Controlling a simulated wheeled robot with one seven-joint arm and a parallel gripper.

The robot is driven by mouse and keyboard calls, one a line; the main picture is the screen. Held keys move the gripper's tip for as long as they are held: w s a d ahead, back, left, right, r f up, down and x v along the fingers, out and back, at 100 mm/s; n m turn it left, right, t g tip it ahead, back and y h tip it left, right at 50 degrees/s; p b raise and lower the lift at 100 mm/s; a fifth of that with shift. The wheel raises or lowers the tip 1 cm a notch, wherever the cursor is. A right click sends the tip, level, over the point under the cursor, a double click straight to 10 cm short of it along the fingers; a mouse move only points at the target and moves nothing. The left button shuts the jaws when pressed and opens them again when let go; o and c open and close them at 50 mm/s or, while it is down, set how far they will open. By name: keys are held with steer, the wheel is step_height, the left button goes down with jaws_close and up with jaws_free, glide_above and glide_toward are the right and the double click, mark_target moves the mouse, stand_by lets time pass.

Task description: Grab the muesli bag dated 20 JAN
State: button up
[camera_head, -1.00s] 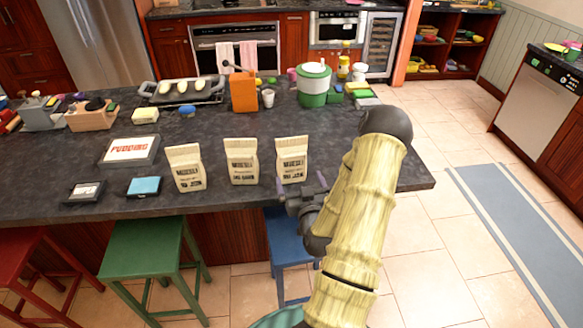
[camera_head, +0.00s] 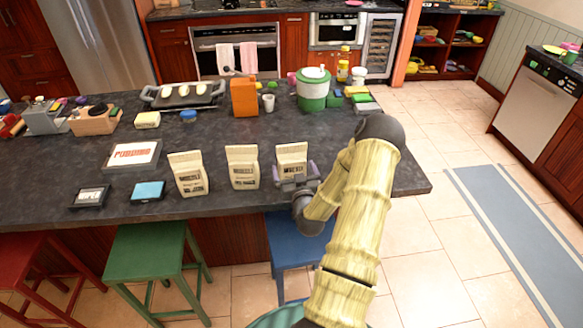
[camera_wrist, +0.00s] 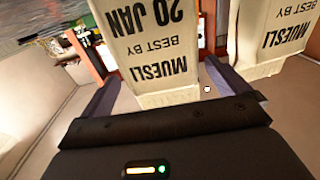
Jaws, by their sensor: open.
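Three cream paper muesli bags stand upright in a row near the counter's front edge: left (camera_head: 188,174), middle (camera_head: 242,167) and right (camera_head: 291,153). My gripper (camera_head: 294,178) is open and empty at the right bag, one finger toward each side; its lower part is hidden. In the wrist view, upside down, the bag ahead of my gripper (camera_wrist: 164,76) reads "MUESLI BEST BY 20 JAN" (camera_wrist: 150,45). I cannot tell how far it reaches between the fingers. Another muesli bag (camera_wrist: 268,40) is at right there, its date out of view. Dates are too small in the head view.
A pudding box (camera_head: 132,154), a dark box (camera_head: 90,196) and a blue-topped box (camera_head: 147,190) lie left of the bags. Behind stand an orange box (camera_head: 244,97) and a green-and-white pot (camera_head: 313,90). A blue stool (camera_head: 290,245) is below the counter edge.

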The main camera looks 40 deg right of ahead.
mark_target(294, 167)
steer(key=x, duration=0.1)
steer(key=p+x, duration=0.1)
steer(key=x, duration=0.1)
steer(key=shift+w+d+r+p, duration=0.1)
steer(key=shift+w+r+p, duration=0.15)
steer(key=shift+r+p, duration=0.05)
steer(key=shift+w+d+f, duration=0.1)
steer(key=shift+w, duration=0.2)
steer(key=c, duration=1)
steer(key=shift+r+b, duration=1.2)
steer(key=shift+r, duration=3.85)
